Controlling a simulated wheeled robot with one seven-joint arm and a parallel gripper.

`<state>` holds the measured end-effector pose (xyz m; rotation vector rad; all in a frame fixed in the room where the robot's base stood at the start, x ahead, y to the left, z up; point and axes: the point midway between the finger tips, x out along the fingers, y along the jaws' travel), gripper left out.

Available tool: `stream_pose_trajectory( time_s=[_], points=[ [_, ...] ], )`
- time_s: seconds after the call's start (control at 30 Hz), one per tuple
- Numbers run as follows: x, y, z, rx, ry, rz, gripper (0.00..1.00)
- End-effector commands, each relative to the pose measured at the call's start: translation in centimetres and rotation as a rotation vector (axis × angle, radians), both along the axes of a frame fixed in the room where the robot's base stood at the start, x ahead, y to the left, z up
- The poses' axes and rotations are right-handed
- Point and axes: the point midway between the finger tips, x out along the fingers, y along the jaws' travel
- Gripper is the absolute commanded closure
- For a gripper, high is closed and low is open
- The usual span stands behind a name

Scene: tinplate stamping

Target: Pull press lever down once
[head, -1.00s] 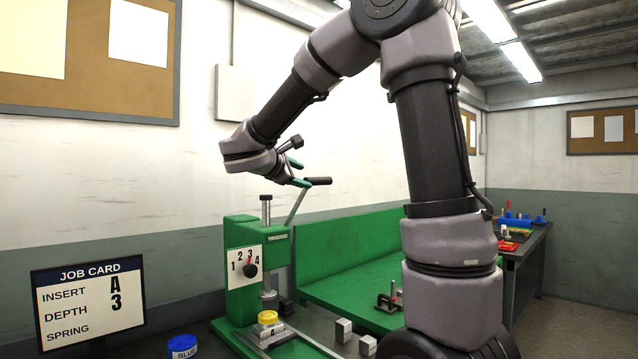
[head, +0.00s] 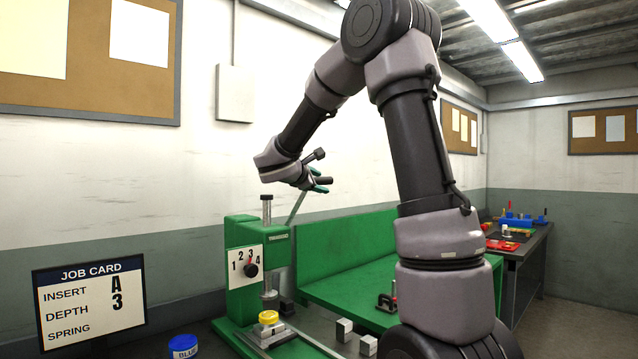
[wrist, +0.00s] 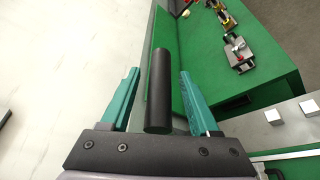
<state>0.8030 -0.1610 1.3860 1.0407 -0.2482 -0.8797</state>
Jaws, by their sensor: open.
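The green press (head: 243,232) stands on the bench at lower centre left. Its grey lever arm (head: 297,207) slopes up to the right and ends in a black handle (head: 326,181). In the head view my gripper (head: 319,182) is at this handle and hides part of it. In the wrist view the black handle (wrist: 158,90) lies lengthwise between my teal fingers, with a visible gap on each side. My gripper (wrist: 159,75) is open around it. The lever is up. A yellow-topped piece (head: 268,317) sits under the press ram.
The press dial (head: 250,270) points near 3. The job card (head: 90,300) reads insert A, depth 3, spring blank. A blue can (head: 183,346) stands left of the press. Small metal blocks (head: 344,330) and a clamp fixture (head: 387,303) lie to the right.

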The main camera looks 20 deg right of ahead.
Motion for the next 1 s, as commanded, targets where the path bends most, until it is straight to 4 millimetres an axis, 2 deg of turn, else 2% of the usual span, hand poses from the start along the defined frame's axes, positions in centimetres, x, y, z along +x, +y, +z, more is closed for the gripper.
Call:
stream_pose_trajectory(
  time_s=[0.07, 0.17, 0.23, 1.0],
  points=[
    [-0.01, 0.01, 0.02, 0.0, 0.0, 0.0, 0.38],
    [-0.02, 0.02, 0.02, 0.0, 0.0, 0.0, 0.73],
    [-0.03, 0.03, 0.02, 0.0, 0.0, 0.0, 0.99],
    [-0.05, 0.05, 0.01, 0.0, 0.0, 0.0, 1.0]
  ],
)
